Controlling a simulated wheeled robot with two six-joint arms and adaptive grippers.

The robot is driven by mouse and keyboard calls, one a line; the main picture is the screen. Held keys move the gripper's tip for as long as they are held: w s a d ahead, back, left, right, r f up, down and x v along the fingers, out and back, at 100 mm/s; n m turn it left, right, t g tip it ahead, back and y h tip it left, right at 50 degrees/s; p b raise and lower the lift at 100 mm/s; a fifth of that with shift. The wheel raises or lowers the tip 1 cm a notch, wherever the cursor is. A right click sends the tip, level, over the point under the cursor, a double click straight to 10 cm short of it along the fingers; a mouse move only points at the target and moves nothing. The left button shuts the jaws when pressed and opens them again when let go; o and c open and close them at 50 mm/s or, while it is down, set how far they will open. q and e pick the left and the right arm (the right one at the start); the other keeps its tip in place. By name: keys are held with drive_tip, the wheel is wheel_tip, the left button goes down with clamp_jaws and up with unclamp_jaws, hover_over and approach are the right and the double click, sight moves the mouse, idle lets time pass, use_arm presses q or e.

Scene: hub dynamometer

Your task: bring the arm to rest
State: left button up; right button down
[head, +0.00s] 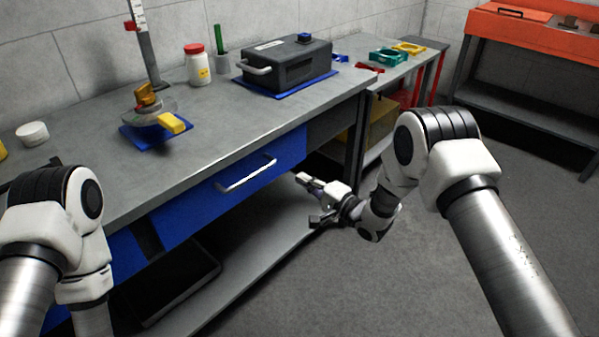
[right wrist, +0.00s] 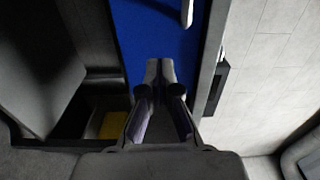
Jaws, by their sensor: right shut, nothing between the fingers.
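My right gripper (head: 312,198) is in front of the bench, below the bench top and just right of the blue drawer (head: 225,185) with its pale bar handle (head: 246,174). In the right wrist view the gripper (right wrist: 159,66) has its two fingers together, shut with nothing between them. The blue drawer front (right wrist: 120,40) lies beyond the fingertips, and part of the handle (right wrist: 187,12) shows at the top. My left arm stands at the left of the head view; its gripper does not show.
The grey bench top (head: 240,120) carries a black case (head: 290,68), a white jar with a red lid (head: 197,66) and a gauge-like device on a blue mat (head: 145,138). A lower shelf (head: 250,240) runs beneath. Open floor (head: 400,280) lies to the right; an orange-topped bench (head: 480,22) stands behind.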

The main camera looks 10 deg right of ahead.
drive_tip(key=s+d+f+n+g+h, duration=0.1)
drive_tip(key=s+d+f+g+h, duration=0.25)
drive_tip(key=s+f, duration=0.6)
drive_tip(key=s+d+f+n+g+h, duration=0.1)
drive_tip(key=s+d+f+g+h, duration=0.3)
drive_tip(key=s, duration=1)
drive_tip(key=s+d+f+n+g+h, duration=0.1)
drive_tip(key=s+d+f+g+h, duration=0.15)
drive_tip(key=s+f, duration=0.75)
drive_tip(key=s+d+r+n+g+h, duration=0.1)
drive_tip(key=s+n+g, duration=0.15)
drive_tip(key=s, duration=0.25)
drive_tip(key=s+d+r+n+g, duration=0.1)
drive_tip(key=s+d+n+g, duration=0.15)
drive_tip(key=s, duration=0.35)
use_arm(q)
wheel_tip(320, 180, up, 15)
drive_tip(key=p, duration=1.5)
drive_tip(key=shift+w+a, duration=0.15)
drive_tip(key=shift+w, duration=0.05)
use_arm(e)
wheel_tip(320, 180, up, 15)
drive_tip(key=a+n, duration=0.1)
drive_tip(key=n, duration=0.1)
drive_tip(key=shift+w+t, duration=0.3)
drive_tip(key=shift+w, duration=0.05)
use_arm(q)
drive_tip(key=shift+o, duration=0.5)
drive_tip(key=shift+r, duration=0.15)
